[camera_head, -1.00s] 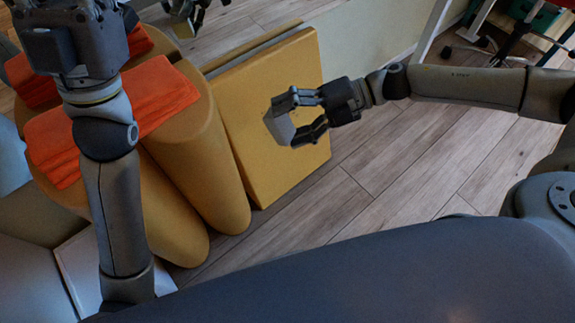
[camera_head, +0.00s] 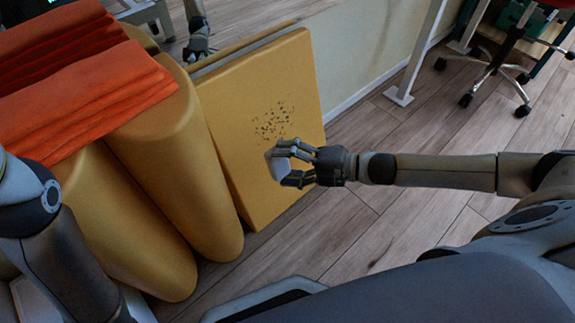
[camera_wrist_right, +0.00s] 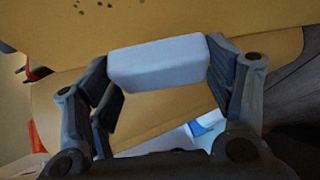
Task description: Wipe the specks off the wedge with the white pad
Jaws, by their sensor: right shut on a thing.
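The wedge (camera_head: 232,120) is a yellow padded block standing on edge, left of centre in the head view. A patch of dark specks (camera_head: 272,122) lies on its broad face, and a few show at the top of the right wrist view (camera_wrist_right: 103,4). My right gripper (camera_head: 281,171) is shut on the white pad (camera_head: 274,160), in front of the face just below the specks. The pad spans both fingertips in the right wrist view (camera_wrist_right: 160,63). I cannot tell whether it touches the wedge. My left gripper is outside the view; part of that arm shows at lower left.
Yellow rounded bolsters (camera_head: 175,150) stand left of the wedge, with folded orange towels (camera_head: 75,100) on top. Open wooden floor (camera_head: 385,215) lies to the right. A white post (camera_head: 418,55) and a wheeled chair base (camera_head: 495,68) stand at the upper right.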

